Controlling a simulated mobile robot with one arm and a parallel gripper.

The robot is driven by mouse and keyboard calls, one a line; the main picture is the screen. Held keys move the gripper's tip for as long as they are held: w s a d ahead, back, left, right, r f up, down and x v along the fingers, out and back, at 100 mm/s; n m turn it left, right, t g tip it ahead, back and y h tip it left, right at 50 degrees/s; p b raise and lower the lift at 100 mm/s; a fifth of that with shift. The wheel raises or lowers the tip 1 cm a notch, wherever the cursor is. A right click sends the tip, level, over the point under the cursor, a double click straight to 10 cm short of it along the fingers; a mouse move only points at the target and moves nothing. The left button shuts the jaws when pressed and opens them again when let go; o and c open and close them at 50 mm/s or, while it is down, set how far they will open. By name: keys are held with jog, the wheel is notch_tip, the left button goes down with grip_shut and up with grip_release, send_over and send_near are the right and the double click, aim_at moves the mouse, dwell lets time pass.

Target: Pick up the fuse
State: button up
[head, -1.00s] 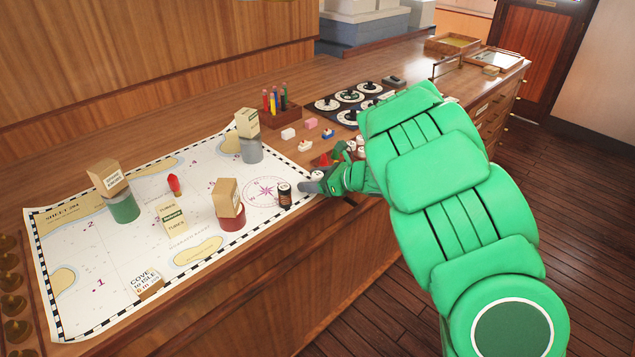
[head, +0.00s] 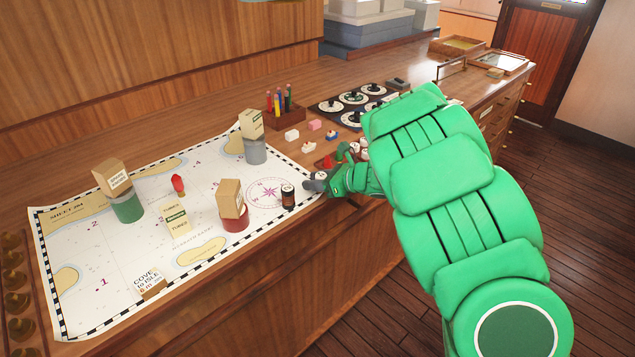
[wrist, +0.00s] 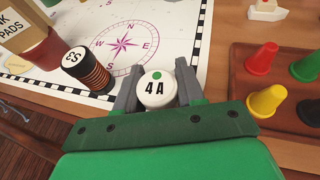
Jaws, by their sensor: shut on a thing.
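A white round fuse (wrist: 157,92) marked "4A" with a green dot sits between the two grey fingers of my gripper (wrist: 157,98) in the wrist view. The fingers are shut on its sides. In the head view my gripper (head: 314,184) is low at the right edge of the chart, near the counter's front edge. The fuse is not clear in that view. How far it is above the surface cannot be told.
A dark banded cylinder (wrist: 92,72) stands left of my gripper on the chart (head: 110,270). A wooden rack (wrist: 246,92) with coloured pegs is to the right. Boxes on coloured cylinders, such as the red one (head: 235,222), stand on the chart.

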jog(key=shift+r, duration=0.65)
jog(key=s+d+r, duration=0.3)
jog(key=s+r, duration=0.8)
jog(key=s, duration=0.2)
jog(key=shift+s+d+r, duration=0.2)
jog(key=shift+s+r, duration=0.1)
